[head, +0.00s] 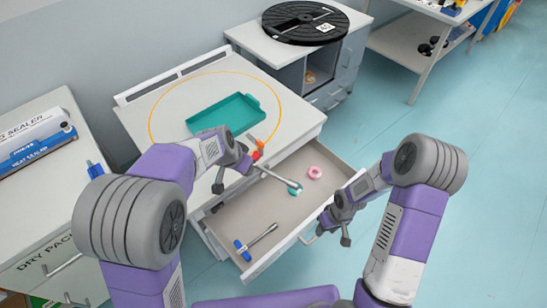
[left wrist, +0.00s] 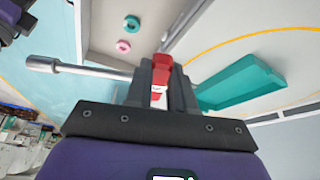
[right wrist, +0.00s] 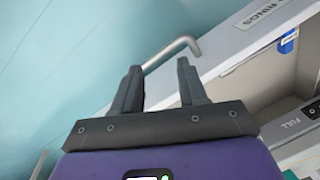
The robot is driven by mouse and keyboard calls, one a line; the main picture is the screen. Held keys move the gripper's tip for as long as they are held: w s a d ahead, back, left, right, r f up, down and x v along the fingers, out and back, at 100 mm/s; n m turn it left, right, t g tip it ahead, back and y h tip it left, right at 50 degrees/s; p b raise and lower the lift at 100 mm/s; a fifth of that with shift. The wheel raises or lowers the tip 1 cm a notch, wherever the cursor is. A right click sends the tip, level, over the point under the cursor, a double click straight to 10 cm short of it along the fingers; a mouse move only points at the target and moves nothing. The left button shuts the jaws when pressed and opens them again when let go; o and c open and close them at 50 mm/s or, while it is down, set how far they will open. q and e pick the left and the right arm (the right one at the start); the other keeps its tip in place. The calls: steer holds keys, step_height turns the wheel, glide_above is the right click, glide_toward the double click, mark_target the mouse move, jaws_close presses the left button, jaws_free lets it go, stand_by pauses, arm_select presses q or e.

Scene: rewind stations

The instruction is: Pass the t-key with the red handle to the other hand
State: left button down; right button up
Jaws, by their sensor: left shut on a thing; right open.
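The t-key with the red handle is in my left gripper (head: 247,163). Its red handle (left wrist: 161,70) sits between the fingers in the left wrist view, and its metal shaft (left wrist: 80,68) sticks out to the left there. In the head view the red handle (head: 258,153) shows beside the fingers and the shaft (head: 280,179) points right and down, above the open drawer. My right gripper (head: 333,233) is open and empty near the drawer's right front corner, apart from the t-key. Its spread fingers (right wrist: 158,88) show in the right wrist view.
The open drawer (head: 235,213) holds a blue-handled t-key (head: 255,243), a pink ring (head: 314,172) and a teal ring (head: 294,191). A teal tray (head: 215,122) lies on the worktop. The drawer's bar handle (right wrist: 172,53) is just beyond my right fingers.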

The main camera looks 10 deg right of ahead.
steer(key=w+d+r+n+h, duration=0.2)
steer(key=w+d+r, duration=0.2)
steer(key=d+r, duration=0.25)
step_height(320, 180, up, 26)
steer(key=n+t+h, duration=0.1)
steer(key=n+t, duration=0.1)
steer(key=n, duration=0.5)
glide_above(280, 179)
steer(key=s+a, duration=0.1)
steer(key=s, duration=0.1)
steer(key=f, duration=0.3)
steer(key=w+f, duration=0.1)
steer(key=f, duration=0.3)
steer(key=d+f, duration=0.1)
steer(key=f, duration=0.3)
steer(key=shift+w+f, duration=0.25)
steer(key=shift+w, duration=0.1)
jaws_close()
arm_select(q)
steer(key=c, duration=0.9)
jaws_free()
arm_select(e)
steer(key=shift+a, duration=0.1)
